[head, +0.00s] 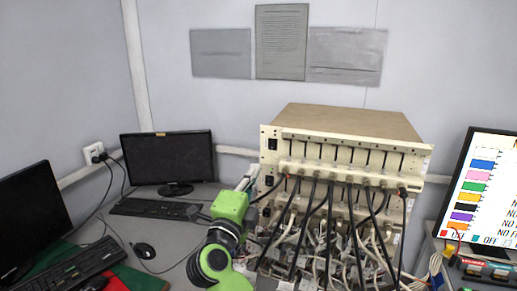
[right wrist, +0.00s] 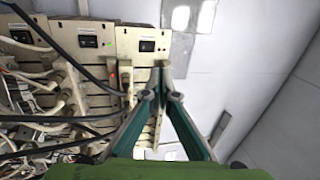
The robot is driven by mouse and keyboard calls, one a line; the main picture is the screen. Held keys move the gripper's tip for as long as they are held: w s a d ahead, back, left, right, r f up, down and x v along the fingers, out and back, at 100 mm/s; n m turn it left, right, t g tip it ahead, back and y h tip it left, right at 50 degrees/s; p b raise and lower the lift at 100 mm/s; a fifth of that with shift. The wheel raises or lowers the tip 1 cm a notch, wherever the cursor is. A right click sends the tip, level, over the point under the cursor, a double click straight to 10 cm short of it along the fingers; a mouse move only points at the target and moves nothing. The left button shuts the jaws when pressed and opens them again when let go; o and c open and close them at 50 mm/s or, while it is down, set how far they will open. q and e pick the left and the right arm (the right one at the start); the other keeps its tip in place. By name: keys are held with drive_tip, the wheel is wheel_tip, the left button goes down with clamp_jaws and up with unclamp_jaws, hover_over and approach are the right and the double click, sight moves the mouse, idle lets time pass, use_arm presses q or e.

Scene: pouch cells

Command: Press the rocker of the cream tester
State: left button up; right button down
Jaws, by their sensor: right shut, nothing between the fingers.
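The cream tester (head: 345,148) is the top unit of a rack on the bench in the head view, with a tan top. Its black rocker (head: 272,144) is at the left end of the front panel; it also shows in the right wrist view (right wrist: 147,45). My right gripper (head: 250,176) comes up from below at the rack's left end. In the right wrist view its fingers (right wrist: 161,68) are shut and empty, with the tips near the rocker in the picture. I cannot tell whether they touch the panel. My left gripper is not in view.
Similar units below have their own rockers (right wrist: 88,41). Black cables (head: 312,215) hang thickly across the rack's front. A monitor (head: 167,158) and keyboard (head: 155,208) stand left of my arm. A bright screen (head: 487,185) stands at the right.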

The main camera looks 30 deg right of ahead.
drive_tip(key=shift+d+f+g, duration=0.1)
drive_tip(key=shift+f+g, duration=0.2)
drive_tip(key=shift+g, duration=0.1)
drive_tip(key=p, duration=0.4)
approach(272, 142)
drive_tip(key=x, duration=0.6)
drive_tip(key=shift+d+r, duration=0.1)
drive_tip(key=shift+r, duration=0.1)
drive_tip(key=shift+w+d+f, duration=0.1)
drive_tip(key=shift+w+d, duration=0.2)
